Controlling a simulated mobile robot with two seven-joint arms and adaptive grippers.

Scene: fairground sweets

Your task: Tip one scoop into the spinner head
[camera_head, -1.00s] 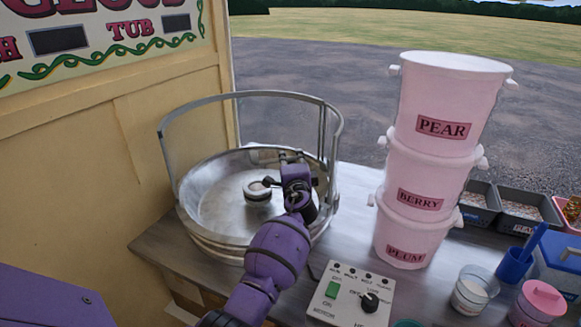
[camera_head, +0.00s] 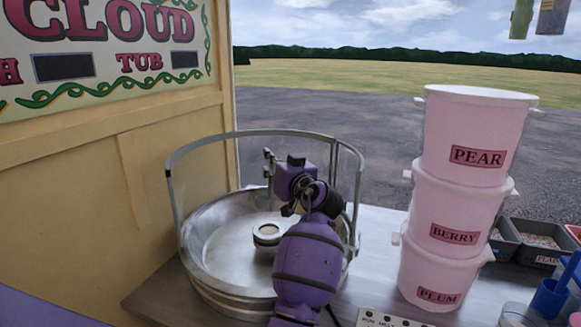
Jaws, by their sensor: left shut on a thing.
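The spinner head (camera_head: 267,232) is a small round metal piece with a pale top, in the middle of the wide silver bowl (camera_head: 216,235). My left gripper (camera_head: 272,168) is purple and dark, raised above the bowl inside its rail. It is above and slightly beyond the spinner head in the picture, apart from it. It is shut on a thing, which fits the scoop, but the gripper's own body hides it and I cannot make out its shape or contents. My right gripper is not in view.
A metal rail (camera_head: 245,134) curves round the bowl. Pink tubs marked PEAR (camera_head: 472,130), BERRY (camera_head: 455,205) and PLUM (camera_head: 438,275) stand stacked to the right. A control box (camera_head: 385,319) is at the bottom edge. A blue cup (camera_head: 549,300) and dark trays (camera_head: 530,240) are far right.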

